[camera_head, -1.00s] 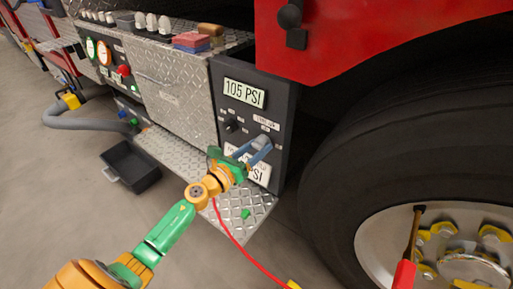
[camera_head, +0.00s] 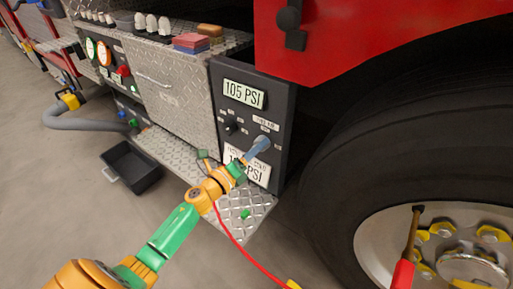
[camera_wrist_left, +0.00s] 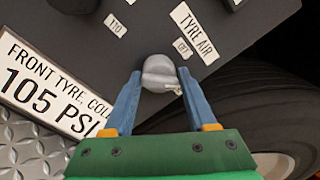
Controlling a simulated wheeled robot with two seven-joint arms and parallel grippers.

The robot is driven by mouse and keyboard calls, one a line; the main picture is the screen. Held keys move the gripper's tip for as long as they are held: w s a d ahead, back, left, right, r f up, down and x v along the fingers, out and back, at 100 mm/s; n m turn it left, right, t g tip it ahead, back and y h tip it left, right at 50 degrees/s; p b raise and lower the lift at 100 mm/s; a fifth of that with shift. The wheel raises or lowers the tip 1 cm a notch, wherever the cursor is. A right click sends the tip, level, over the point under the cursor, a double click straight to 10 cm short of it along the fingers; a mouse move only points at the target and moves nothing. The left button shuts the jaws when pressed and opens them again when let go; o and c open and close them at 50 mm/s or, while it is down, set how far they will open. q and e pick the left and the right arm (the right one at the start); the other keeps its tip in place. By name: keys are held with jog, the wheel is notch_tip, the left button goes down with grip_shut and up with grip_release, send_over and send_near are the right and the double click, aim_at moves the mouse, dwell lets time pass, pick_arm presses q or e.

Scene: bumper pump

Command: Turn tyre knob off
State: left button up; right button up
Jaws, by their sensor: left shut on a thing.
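The tyre knob (camera_wrist_left: 160,73) is a grey round knob on the dark panel (camera_wrist_left: 100,18), next to the "TYRE AIR" label (camera_wrist_left: 194,33) and a small "OFF" label (camera_wrist_left: 182,48). My left gripper (camera_wrist_left: 158,85) has its blue fingers on both sides of the knob and is shut on it. In the head view my left gripper (camera_head: 258,147) reaches the lower right of the panel, and its fingers hide the knob there. A display (camera_head: 244,94) above reads 105 PSI. A white card (camera_wrist_left: 42,85) reads "FRONT TYRE, COLD 105 PSI". My right gripper does not show.
A smaller black knob (camera_head: 231,128) sits left on the panel. The large tyre (camera_head: 400,140) stands close on the right. A diamond-plate step (camera_head: 250,215) lies below, with a red hose (camera_head: 240,245) crossing it. A black bin (camera_head: 130,166) is on the floor.

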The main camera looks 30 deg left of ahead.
pick_arm(q)
jog(key=n, duration=0.4)
jog(key=shift+p, duration=0.35)
jog(key=n+p, duration=0.1)
jog(key=n, duration=0.2)
jog(key=n+y, duration=0.1)
jog(key=n, duration=0.2)
jog(key=shift+f+n+p, duration=0.2)
jog(key=shift+n+p, duration=0.1)
jog(key=shift+p, duration=0.05)
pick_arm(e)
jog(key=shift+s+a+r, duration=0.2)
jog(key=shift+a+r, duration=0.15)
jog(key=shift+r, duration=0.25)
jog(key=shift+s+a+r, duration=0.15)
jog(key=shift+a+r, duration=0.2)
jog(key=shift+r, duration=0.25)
pick_arm(q)
jog(key=shift+f, duration=0.1)
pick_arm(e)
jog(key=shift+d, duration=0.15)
pick_arm(q)
jog(key=o, duration=1.1)
jog(key=shift+o, duration=0.9)
jog(key=shift+s, duration=0.1)
